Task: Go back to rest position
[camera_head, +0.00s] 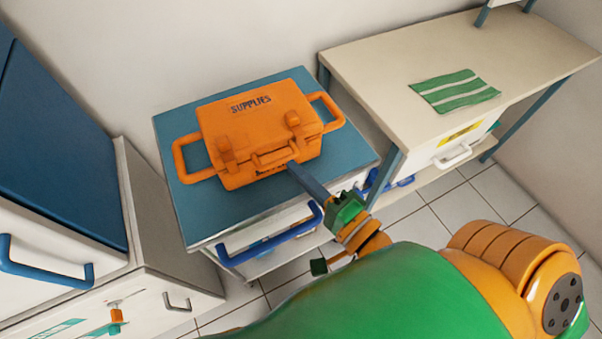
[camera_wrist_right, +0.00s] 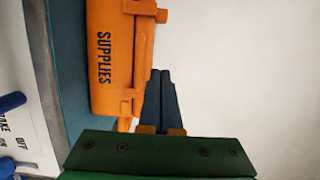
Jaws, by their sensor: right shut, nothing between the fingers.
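My right gripper (camera_head: 297,170) reaches up from the lower right in the head view, its blue-grey fingers ending at the front of the orange supplies case (camera_head: 262,125). Its fingers (camera_wrist_right: 160,90) are together with nothing between them in the right wrist view, where the case (camera_wrist_right: 112,65) shows beside them. I cannot tell whether the fingertips touch the case. The case looks closed and sits on the blue top of a small cabinet (camera_head: 205,218). My left gripper is not in view.
A cream desk (camera_head: 400,60) with a green striped cloth (camera_head: 455,91) stands at the right. A white cabinet (camera_head: 165,235) and a dark blue panel (camera_head: 55,130) are at the left. Tiled floor (camera_head: 455,207) shows between the furniture.

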